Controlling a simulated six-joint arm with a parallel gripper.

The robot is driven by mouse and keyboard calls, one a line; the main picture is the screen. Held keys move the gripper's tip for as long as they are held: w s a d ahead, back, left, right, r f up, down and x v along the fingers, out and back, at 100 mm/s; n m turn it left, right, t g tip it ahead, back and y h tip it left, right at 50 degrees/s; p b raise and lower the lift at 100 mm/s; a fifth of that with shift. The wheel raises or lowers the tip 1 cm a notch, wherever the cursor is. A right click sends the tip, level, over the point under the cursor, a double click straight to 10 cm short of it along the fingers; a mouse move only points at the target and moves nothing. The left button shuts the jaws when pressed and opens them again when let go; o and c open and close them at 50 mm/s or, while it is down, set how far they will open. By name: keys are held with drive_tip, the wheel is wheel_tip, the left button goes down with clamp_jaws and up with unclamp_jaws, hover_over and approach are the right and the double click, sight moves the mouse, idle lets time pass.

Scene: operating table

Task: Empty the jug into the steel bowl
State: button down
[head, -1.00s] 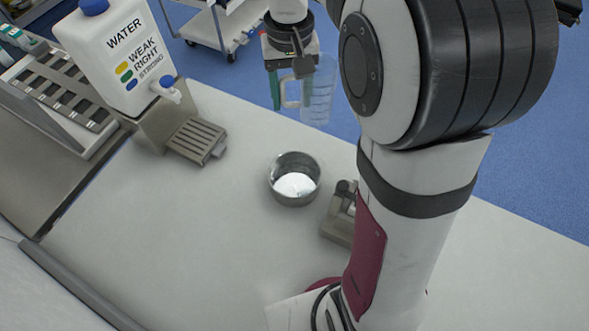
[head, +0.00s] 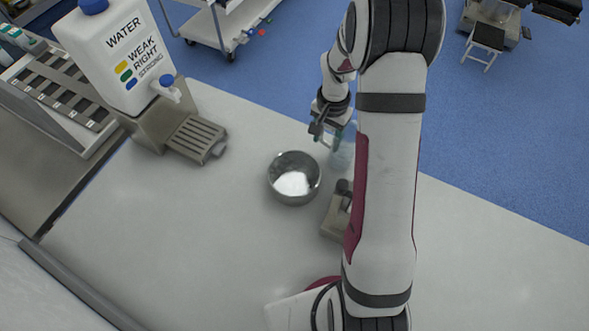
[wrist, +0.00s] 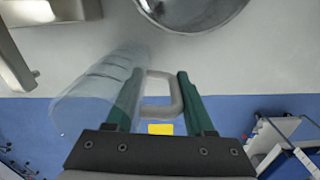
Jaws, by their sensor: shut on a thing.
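The steel bowl (head: 294,160) stands upright on the pale table, with a bright patch inside; I cannot tell whether that is liquid or reflection. Its rim also shows at the top of the wrist view (wrist: 190,22). My gripper (head: 328,138) is to the right of and behind the bowl, near the table's far edge. In the wrist view its green fingers (wrist: 160,76) are closed around the handle of the clear jug (wrist: 98,92). The jug (head: 344,152) is partly hidden by my arm in the head view. Its fill level and exact tilt are unclear.
A grey metal stand (head: 337,222) is just right of the bowl, partly behind my arm. A white WATER container (head: 118,55) with a tap stands at the upper left, beside a slatted drip tray (head: 194,138). The table left of the bowl is clear.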

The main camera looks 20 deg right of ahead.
drive_tip(key=shift+a, duration=0.1)
drive_tip(key=shift+a+r+h, duration=0.1)
drive_tip(key=shift+a+h, duration=0.25)
drive_tip(key=shift+h, duration=0.75)
drive_tip(key=shift+s+a+t+h, duration=0.1)
drive_tip(key=shift+a+t+h, duration=0.25)
drive_tip(key=shift+h, duration=0.55)
drive_tip(key=shift+s+a+f+t+h, duration=0.15)
drive_tip(key=shift+a+f+h, duration=0.15)
drive_tip(key=shift+h, duration=0.55)
drive_tip(key=shift+a+f+t+h, duration=0.15)
drive_tip(key=shift+a+h, duration=0.2)
drive_tip(key=shift+h, duration=0.5)
drive_tip(key=shift+d+r+h, duration=0.1)
drive_tip(key=shift+r+h, duration=0.4)
drive_tip(key=shift+h, duration=0.4)
drive_tip(key=shift+d+f+h, duration=0.1)
drive_tip(key=shift+d+h, duration=0.15)
drive_tip(key=shift+h, duration=0.35)
drive_tip(key=shift+t, duration=0.25)
drive_tip(key=shift+d+r+h+b, duration=0.15)
drive_tip(key=shift+d+r+h, duration=0.05)
drive_tip(key=shift+r+h, duration=0.85)
drive_tip(key=shift+d+r+h+b, duration=0.15)
drive_tip(key=shift+r+h, duration=0.6)
drive_tip(key=shift+r, duration=0.5)
drive_tip(key=shift+a+r+t+h, duration=0.25)
drive_tip(key=shift+r+t+h, duration=0.15)
drive_tip(key=shift+r, duration=0.15)
